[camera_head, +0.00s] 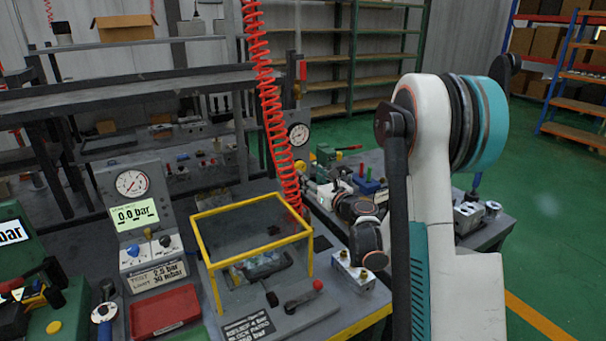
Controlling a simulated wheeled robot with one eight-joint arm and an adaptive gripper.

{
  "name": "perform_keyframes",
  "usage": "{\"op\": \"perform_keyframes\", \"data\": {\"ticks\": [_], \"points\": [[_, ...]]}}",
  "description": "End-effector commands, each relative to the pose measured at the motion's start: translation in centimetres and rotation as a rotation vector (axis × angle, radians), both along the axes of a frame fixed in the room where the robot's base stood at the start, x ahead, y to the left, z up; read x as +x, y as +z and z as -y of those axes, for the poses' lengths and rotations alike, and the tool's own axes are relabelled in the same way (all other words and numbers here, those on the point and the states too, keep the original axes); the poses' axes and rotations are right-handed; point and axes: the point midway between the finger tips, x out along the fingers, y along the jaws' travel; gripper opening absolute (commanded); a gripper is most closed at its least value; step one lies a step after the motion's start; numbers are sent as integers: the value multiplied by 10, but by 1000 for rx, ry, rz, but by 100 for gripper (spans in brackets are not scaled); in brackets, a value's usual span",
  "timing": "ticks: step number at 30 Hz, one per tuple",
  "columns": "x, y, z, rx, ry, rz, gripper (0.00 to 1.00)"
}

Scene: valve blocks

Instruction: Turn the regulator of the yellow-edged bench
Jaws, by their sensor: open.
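The near grey bench (260,325) shows a yellow front edge at lower right. A yellow-framed clear guard box (250,205) stands on it, with a dark object inside. In front of the box is a lever with a red knob (318,285). Left of the box, a grey panel (111,182) carries a dial gauge (131,183) and a display (134,216) reading 0.0 bar. I cannot tell which part is the regulator. My arm fills the right; its gripper cannot be made out.
A red tray (165,312) lies at the front left, beside green equipment (62,318). A small metal block (352,272) sits right of the guard box, close to my arm. A red coiled hose (270,100) hangs behind it. Green floor (550,215) is clear at right.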

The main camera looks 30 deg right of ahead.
Motion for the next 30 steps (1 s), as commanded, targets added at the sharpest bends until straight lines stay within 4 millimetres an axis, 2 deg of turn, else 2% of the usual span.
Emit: {"op": "perform_keyframes", "data": {"ticks": [3, 9, 15, 23, 28, 29, 30], "points": [[24, -2, -2, 1, 1, 0, 50], [50, -1, -2, 1, 0, 0, 50], [60, 0, -2, 1, -1, 1, 50], [61, 0, -2, 1, -1, 1, 50], [61, 0, -2, 1, -1, 1, 12], [61, 0, -2, 1, -1, 1, 6], [61, 0, -2, 1, -1, 1, 6]]}}
